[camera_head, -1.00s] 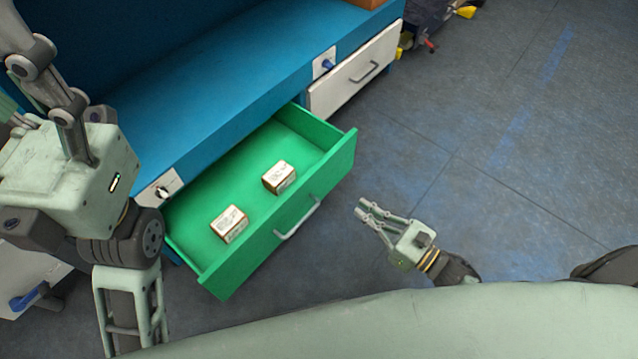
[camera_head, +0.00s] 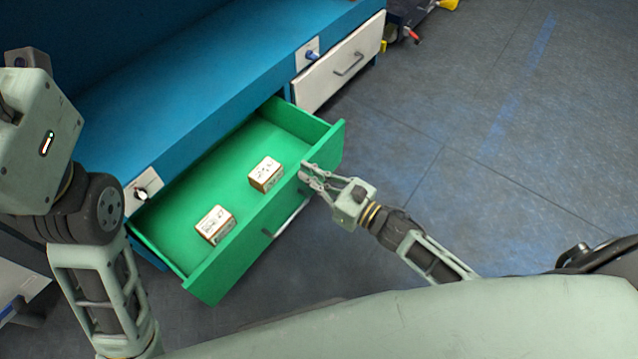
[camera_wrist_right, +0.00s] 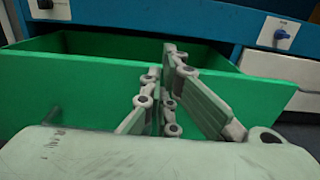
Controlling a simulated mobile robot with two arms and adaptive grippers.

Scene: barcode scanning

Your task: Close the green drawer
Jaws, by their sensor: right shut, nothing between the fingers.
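The green drawer (camera_head: 226,262) is pulled out of the blue workbench, with two small boxes inside, a nearer box (camera_head: 215,225) and a farther box (camera_head: 266,174). Its front panel also fills the right wrist view (camera_wrist_right: 60,90). My right gripper (camera_head: 304,172) is shut and empty at the drawer's front panel, just above the silver handle (camera_head: 292,216). In the right wrist view its fingertips (camera_wrist_right: 172,52) overlap the panel's top edge; I cannot tell whether they touch it. My left arm is at the left, but its fingers are out of the picture.
The blue workbench (camera_head: 215,75) stands behind the drawer. A closed white drawer (camera_head: 335,68) is to the right of it. Small tools (camera_head: 410,20) lie on the floor at the top. The grey floor (camera_head: 480,150) to the right is clear.

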